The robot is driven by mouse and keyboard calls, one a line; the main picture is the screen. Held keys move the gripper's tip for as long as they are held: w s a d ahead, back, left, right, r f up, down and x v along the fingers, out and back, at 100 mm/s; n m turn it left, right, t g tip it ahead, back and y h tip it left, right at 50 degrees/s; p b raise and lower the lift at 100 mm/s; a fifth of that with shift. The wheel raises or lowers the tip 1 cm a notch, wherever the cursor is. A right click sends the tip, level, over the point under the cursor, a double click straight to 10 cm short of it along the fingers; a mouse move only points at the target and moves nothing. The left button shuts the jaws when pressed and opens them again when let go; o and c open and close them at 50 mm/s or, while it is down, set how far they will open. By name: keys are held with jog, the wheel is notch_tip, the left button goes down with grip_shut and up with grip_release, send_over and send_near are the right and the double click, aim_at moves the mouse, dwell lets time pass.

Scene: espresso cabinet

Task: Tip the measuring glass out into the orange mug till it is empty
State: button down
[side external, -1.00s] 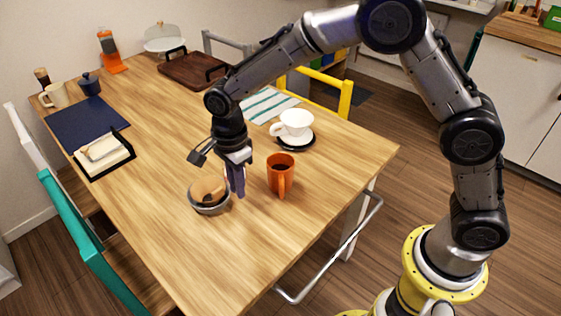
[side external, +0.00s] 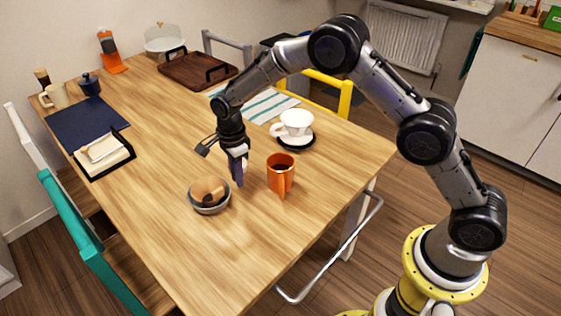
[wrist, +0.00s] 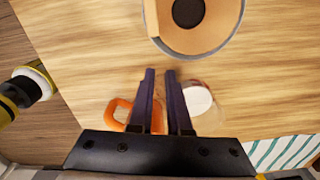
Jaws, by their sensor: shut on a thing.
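The orange mug (side external: 274,177) stands upright on the table, just right of my gripper (side external: 238,183) in the side view. Its orange handle (wrist: 118,112) shows left of the fingers in the wrist view. My gripper (wrist: 161,72) points down with its dark fingers close together. A clear measuring glass with a white patch in it (wrist: 200,100) shows against the right finger in the wrist view, and my gripper is shut on it. The fingers hide the grip. The glass cannot be made out in the side view, and I cannot tell its tilt.
A grey bowl (side external: 210,210) with tan and dark contents stands left of my gripper. A white cup (side external: 297,122) on a black saucer (side external: 297,145) stands behind the mug. A striped cloth (side external: 262,107) lies farther back. The front of the table is clear.

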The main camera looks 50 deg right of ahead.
jog(key=s+d+r+t+y, duration=0.3)
jog(key=t+y, duration=0.1)
jog(key=shift+s+d+t+y, duration=0.35)
jog(key=shift+d+t+y, duration=0.05)
dwell(0.7)
jog(key=shift+s+d+r, duration=0.15)
jog(key=shift+r, duration=0.15)
jog(key=shift+s+d+r+t+y, duration=0.2)
jog(key=shift+r+t+y, duration=0.05)
jog(key=shift+t+y, duration=0.55)
dwell(0.3)
jog(key=shift+r+t+y, duration=0.3)
jog(key=shift+t+y, duration=0.4)
dwell(0.6)
jog(key=shift+s+d+f+t+y, duration=0.1)
jog(key=shift+f+t+y, duration=0.45)
jog(key=shift+t+y, duration=0.05)
dwell(0.6)
jog(key=shift+d+r+t+y+b, duration=0.1)
jog(key=shift+r+t+y+b, duration=0.15)
jog(key=shift+t+y, duration=0.25)
dwell(0.9)
jog(key=shift+s+d+r+t+y, duration=0.15)
jog(key=shift+s+d+t+y, duration=0.25)
jog(key=shift+s+t+y, duration=0.15)
dwell(0.7)
